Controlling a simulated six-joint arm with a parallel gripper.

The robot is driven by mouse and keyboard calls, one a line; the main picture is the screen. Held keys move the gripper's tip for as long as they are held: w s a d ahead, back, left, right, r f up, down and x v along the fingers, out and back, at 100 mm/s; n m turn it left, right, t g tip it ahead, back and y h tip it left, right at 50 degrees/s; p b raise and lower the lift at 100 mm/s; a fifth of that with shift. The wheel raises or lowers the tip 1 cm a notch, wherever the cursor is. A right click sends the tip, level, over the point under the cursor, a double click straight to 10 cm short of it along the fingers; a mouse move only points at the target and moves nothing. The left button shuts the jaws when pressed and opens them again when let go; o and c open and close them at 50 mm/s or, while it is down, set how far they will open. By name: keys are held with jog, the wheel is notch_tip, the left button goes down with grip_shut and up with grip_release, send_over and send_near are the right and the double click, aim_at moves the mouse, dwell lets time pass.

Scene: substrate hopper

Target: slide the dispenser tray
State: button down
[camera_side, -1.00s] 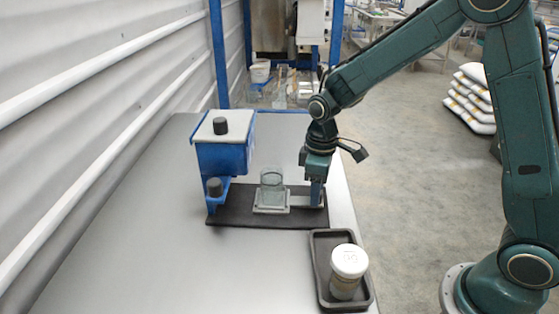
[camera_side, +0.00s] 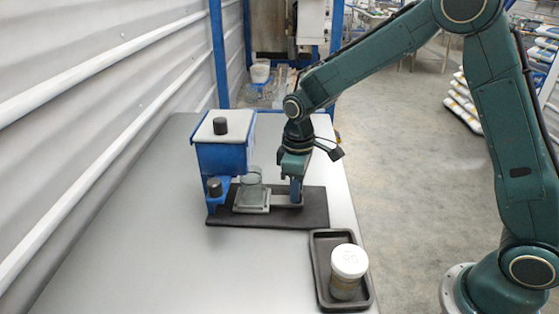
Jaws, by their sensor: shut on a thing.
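The dispenser tray (camera_side: 240,208) is a flat grey plate with a bar to its right, lying on a black base mat (camera_side: 265,219). A clear glass cup (camera_side: 252,189) stands upright on the tray. The blue hopper (camera_side: 222,157) with a white lid and dark knob stands at the left end of the mat, close beside the cup. My gripper (camera_side: 296,200) points down at the right end of the tray's bar and is shut on it. The fingertips are small here, and their exact contact is hard to see.
A black tray (camera_side: 319,274) holding a white-lidded jar (camera_side: 347,272) is at the table's front right. The grey table (camera_side: 150,240) is clear at the left and front. A corrugated wall runs along the left, and a blue post (camera_side: 217,60) rises behind the hopper.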

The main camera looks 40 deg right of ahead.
jog(key=shift+w+a, duration=0.1)
jog(key=c, duration=1.2)
grip_release()
jog(key=shift+o, duration=0.2)
jog(key=shift+r, duration=0.15)
notch_tip(320, 180, up, 14)
jog(key=shift+f, duration=0.2)
